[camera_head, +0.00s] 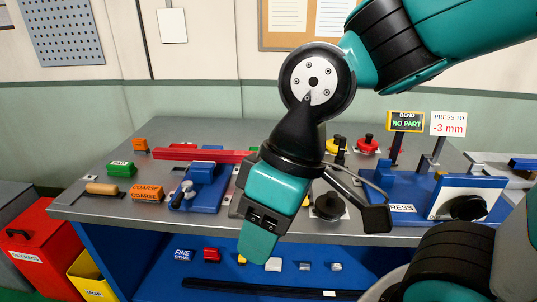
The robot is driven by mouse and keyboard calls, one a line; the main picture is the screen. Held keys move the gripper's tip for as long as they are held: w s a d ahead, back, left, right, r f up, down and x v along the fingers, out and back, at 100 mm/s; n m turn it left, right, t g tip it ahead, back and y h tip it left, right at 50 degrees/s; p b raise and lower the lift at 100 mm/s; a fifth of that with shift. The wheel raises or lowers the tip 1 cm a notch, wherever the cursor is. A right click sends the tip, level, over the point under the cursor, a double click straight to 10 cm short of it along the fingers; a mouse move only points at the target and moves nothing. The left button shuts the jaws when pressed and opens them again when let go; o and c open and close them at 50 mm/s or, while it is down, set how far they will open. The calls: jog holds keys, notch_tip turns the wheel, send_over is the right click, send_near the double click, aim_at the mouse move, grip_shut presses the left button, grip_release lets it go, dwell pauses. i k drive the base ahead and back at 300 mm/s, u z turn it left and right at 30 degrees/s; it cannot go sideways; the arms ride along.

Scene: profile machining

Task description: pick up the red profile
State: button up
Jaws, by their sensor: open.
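The red profile (200,154) is a long, straight bar near the back left of the grey bench. It lies roughly left to right, with a blue vise (208,185) directly in front of its middle; I cannot tell whether they touch. Its right end reaches close to my arm. My gripper (306,213) hangs over the middle of the bench, to the right of the profile and nearer the camera. It is open, its jaws apart, and I see nothing held. My wrist and the teal gripper body hide the bench behind them.
Left of the vise are a green block (121,169), an orange block (147,192) and a wooden-handled tool (102,188). A blue press (405,200) with signs stands right. Red (45,245) and yellow (92,277) bins stand on the floor at left. Small parts lie on the lower shelf.

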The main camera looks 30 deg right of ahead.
aim_at(235, 156)
jog(key=z, duration=0.45)
jog(key=i, duration=0.8)
jog(key=u, duration=0.95)
